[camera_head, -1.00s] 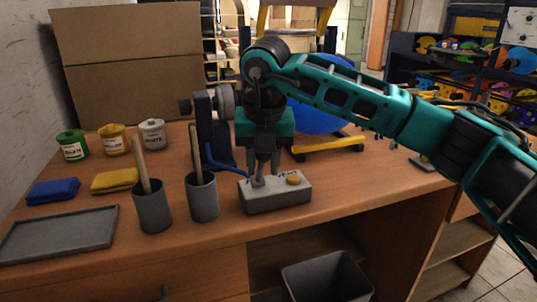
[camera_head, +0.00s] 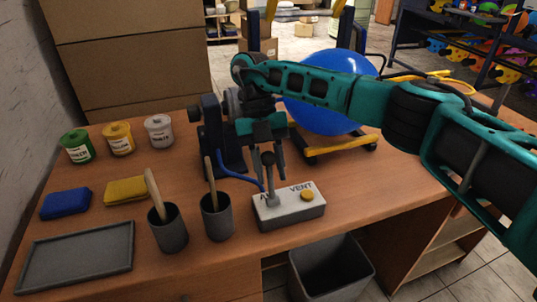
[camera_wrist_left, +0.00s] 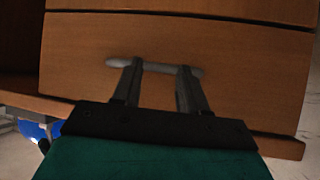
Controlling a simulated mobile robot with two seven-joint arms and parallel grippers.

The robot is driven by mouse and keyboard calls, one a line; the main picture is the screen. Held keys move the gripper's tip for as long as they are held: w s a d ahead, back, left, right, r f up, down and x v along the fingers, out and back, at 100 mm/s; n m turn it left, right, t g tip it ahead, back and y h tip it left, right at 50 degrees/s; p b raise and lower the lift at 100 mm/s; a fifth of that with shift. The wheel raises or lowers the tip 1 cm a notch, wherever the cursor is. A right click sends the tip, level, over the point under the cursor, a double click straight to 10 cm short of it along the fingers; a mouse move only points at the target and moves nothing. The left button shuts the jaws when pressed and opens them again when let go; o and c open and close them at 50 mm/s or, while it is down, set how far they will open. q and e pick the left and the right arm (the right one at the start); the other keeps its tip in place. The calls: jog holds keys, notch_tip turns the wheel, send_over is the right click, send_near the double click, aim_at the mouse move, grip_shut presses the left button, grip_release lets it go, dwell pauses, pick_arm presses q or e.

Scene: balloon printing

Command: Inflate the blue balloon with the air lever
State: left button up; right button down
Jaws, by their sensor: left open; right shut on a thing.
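The blue balloon (camera_head: 336,118) is large and round in the head view, above a yellow-edged stand behind my right arm, which hides part of it. The air lever (camera_head: 270,188) stands upright with a dark knob on the grey box marked VENT (camera_head: 290,212), which also has a yellow button (camera_head: 307,195). My right gripper (camera_head: 268,157) is shut on the lever at its knob. A blue hose (camera_head: 237,176) runs to the box. My left gripper (camera_wrist_left: 160,66) is open, its fingers in front of a grey drawer handle (camera_wrist_left: 155,68) in the left wrist view.
Two dark cups with sticks (camera_head: 168,232) (camera_head: 216,220) stand left of the box. Paint pots (camera_head: 118,140), blue (camera_head: 66,204) and yellow (camera_head: 128,190) pads and a grey tray (camera_head: 76,254) lie further left. A bin (camera_head: 330,270) stands below the front edge.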

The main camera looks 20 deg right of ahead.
pick_arm(q)
jog(key=shift+w+r+p, duration=0.35)
jog(key=shift+r+p, duration=0.2)
jog(key=shift+r, duration=0.2)
pick_arm(e)
jog(key=shift+w+f+g, duration=0.1)
jog(key=shift+w+g, duration=0.35)
jog(key=shift+g, duration=0.35)
pick_arm(q)
jog(key=shift+r, duration=0.15)
pick_arm(e)
jog(key=shift+f, duration=0.1)
jog(key=c, duration=0.8)
grip_release()
jog(key=shift+w, duration=0.15)
pick_arm(q)
jog(key=shift+w, duration=0.1)
